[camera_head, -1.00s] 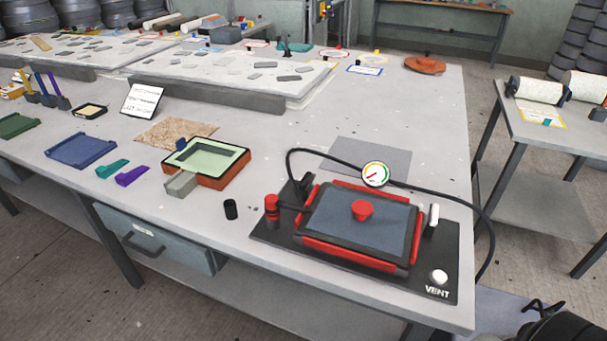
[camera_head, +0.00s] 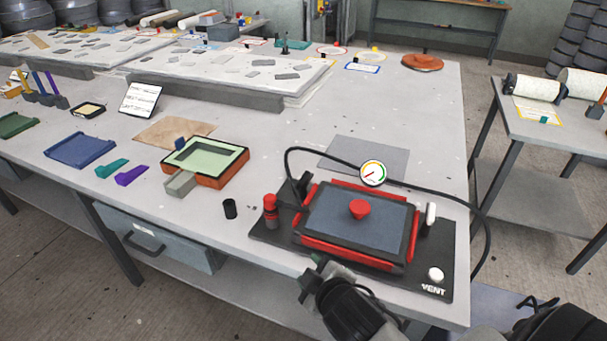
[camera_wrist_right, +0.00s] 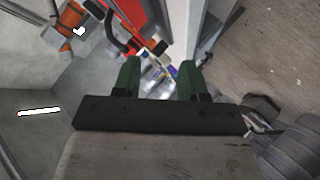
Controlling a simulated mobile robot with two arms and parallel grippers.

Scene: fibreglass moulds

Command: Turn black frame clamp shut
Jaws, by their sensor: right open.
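A black-framed panel (camera_head: 330,212) with a blue-grey sheet and red edge bars lies on a black base at the bench's front right. A red knob (camera_head: 359,208) is on its middle. A red post (camera_head: 270,207) and a white upright handle (camera_head: 431,213) stand at its sides. Farther left is an orange mould with a black rim (camera_head: 245,152) and pale green inside. I cannot tell which part is the clamp. My right gripper (camera_head: 317,268) is in front of the black base, empty. Its green fingers (camera_wrist_right: 160,75) are apart in the wrist view. My left gripper is not in view.
A gauge (camera_head: 373,173) with a black hose arches behind the panel. A white vent button (camera_head: 436,274) sits at the base's front right. A small black cup (camera_head: 230,208) stands left of the base.

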